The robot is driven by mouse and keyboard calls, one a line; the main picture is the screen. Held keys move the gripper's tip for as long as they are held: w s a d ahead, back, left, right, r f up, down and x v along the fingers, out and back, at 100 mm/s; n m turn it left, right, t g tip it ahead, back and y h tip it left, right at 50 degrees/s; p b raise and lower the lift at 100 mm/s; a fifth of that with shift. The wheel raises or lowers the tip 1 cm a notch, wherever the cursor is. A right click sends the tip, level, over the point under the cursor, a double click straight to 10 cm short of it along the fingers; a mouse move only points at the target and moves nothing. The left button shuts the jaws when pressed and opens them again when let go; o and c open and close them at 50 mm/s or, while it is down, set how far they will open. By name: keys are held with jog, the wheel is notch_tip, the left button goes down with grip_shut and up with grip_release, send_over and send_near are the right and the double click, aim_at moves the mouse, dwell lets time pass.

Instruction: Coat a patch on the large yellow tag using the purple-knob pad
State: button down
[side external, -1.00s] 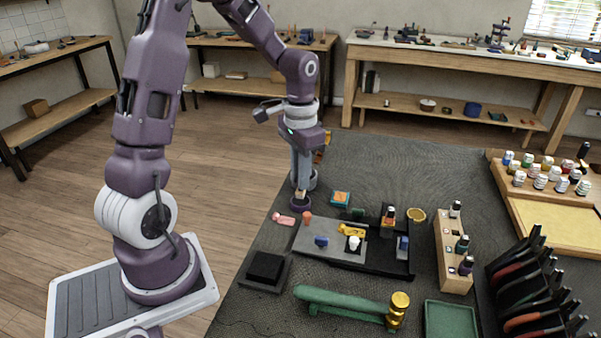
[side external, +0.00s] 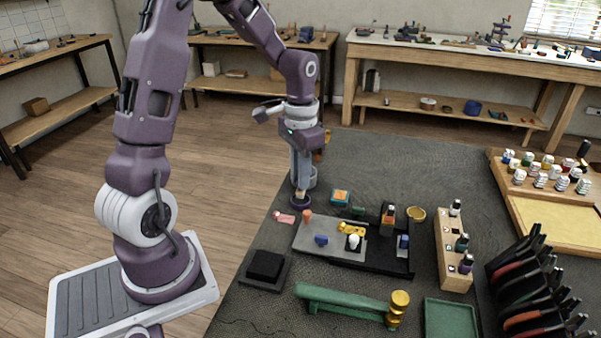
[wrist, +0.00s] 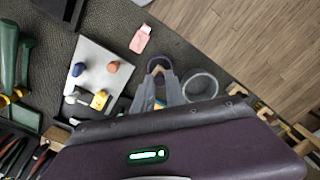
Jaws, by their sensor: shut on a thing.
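My gripper (side external: 300,192) points down at the far left of the dark mat. Its fingers are shut on a small tan piece at a dark purple round thing (side external: 301,202), which I take for the purple-knob pad. This round thing shows between the fingertips in the wrist view (wrist: 158,65). Whether it touches the mat I cannot tell.
A blue knob (side external: 321,240) and an orange knob (side external: 306,216) stand on the plate. An orange and teal block (side external: 340,197) and a grey ring-shaped container (wrist: 201,86) are near my gripper.

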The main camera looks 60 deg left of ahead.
jog(key=shift+f, duration=0.6)
dwell(1.1)
jog(key=shift+r, duration=3.55)
jog(key=c, duration=1.9)
grip_release()
jog(key=shift+c, duration=0.2)
grip_shut()
jog(key=w+d+r+m, duration=0.3)
jog(key=w+d, duration=0.5)
jog(key=d, duration=0.1)
jog(key=s+d+f+g+h, duration=0.2)
jog(key=d+f, duration=0.1)
jog(key=d, duration=0.2)
jog(key=shift+s+d+f+g+h, duration=0.2)
jog(key=shift+s+d+g+h, duration=0.15)
jog(key=shift+d+g+h, duration=0.05)
